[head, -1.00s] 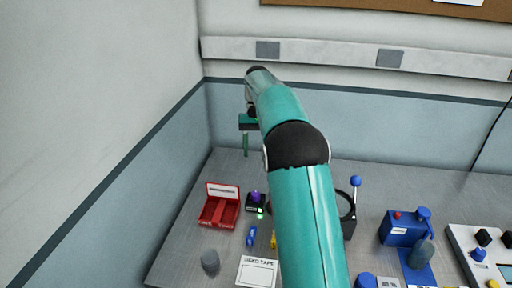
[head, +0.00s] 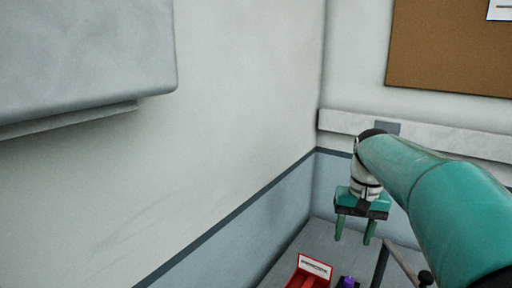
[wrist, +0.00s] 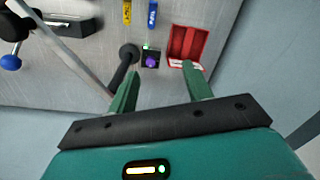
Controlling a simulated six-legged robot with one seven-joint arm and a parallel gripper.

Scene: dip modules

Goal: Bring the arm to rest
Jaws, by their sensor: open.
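My gripper (head: 355,232) hangs from my teal arm at the right of the head view, fingers pointing down above the grey bench. Its two green fingers are apart with nothing between them. It also shows in the wrist view (wrist: 160,82), open and empty. Ahead of the fingertips lie a red open box (wrist: 188,45) and a small black block with a purple top (wrist: 151,58). The fingers look apart from both.
The grey bench (head: 322,238) meets the walls in a corner. The wrist view shows a yellow item (wrist: 127,12), a blue item (wrist: 152,14), a black knob on a rod (wrist: 128,53) and a blue ball (wrist: 11,62). A grey cabinet (head: 85,55) hangs at upper left.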

